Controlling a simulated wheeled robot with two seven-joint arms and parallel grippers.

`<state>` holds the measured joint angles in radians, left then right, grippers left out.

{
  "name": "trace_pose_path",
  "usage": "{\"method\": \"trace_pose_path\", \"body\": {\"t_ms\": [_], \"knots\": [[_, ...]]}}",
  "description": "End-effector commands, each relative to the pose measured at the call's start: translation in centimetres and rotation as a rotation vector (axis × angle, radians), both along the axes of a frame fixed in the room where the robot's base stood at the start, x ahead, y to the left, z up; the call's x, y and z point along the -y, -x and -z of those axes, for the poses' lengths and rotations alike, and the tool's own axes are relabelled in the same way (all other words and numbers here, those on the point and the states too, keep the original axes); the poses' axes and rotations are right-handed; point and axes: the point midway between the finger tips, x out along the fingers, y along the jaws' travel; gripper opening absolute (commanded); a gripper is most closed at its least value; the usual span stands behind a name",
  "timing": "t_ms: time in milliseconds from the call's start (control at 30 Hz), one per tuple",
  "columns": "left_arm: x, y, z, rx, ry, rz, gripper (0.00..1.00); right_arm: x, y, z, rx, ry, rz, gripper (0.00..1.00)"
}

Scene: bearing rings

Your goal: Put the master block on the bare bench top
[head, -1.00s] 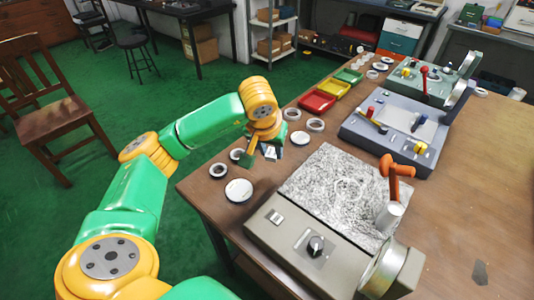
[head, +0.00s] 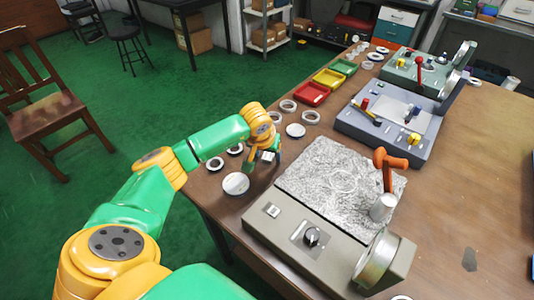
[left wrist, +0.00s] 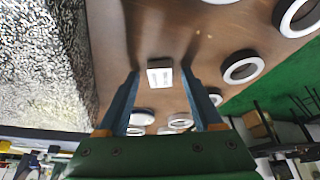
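The master block, a small pale block with a dark-marked face, shows in the left wrist view (left wrist: 160,76) and in the head view (head: 268,156). It appears to rest on the brown bench top (head: 212,200), left of the speckled grey plate. My left gripper (head: 263,165) is low over the bench at the block. In the left wrist view its two blue fingers (left wrist: 161,74) stand apart on either side of the block, with a visible gap at each side. In the head view the fingers partly hide the block. My right gripper is out of view.
White-faced rings and discs (head: 236,184) lie close by on the bench. The speckled plate (head: 335,180) with its grey instrument (head: 300,240) stands to the right. Red (head: 312,94), yellow and green trays and a blue-grey instrument (head: 385,130) stand farther back.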

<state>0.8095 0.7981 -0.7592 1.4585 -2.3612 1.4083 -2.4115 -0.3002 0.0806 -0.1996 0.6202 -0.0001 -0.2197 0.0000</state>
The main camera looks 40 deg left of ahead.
Motion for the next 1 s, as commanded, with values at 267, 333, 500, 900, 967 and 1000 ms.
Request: {"method": "trace_pose_path", "body": {"t_ms": [267, 333, 500, 900, 967, 1000], "knots": [[0.0, 0.0, -0.6, 0.0, 0.001, 0.0, 0.67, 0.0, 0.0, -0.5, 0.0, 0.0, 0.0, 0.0], [0.1, 0.3, -1.3, 0.003, 0.0, 0.001, 0.67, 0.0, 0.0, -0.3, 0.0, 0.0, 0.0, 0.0], [0.6, 1.8, -5.3, 0.007, -0.001, 0.004, 0.67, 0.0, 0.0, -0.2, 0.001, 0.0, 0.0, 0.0], [1.4, 4.4, -11.4, 0.001, 0.0, -0.001, 0.67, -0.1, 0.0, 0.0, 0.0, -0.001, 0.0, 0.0], [1.4, 4.4, -11.4, 0.0, 0.0, -0.001, 0.67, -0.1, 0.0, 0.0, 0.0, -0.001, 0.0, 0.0], [1.4, 4.4, -11.4, 0.0, 0.0, -0.001, 0.67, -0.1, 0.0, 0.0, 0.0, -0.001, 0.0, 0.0]]}}
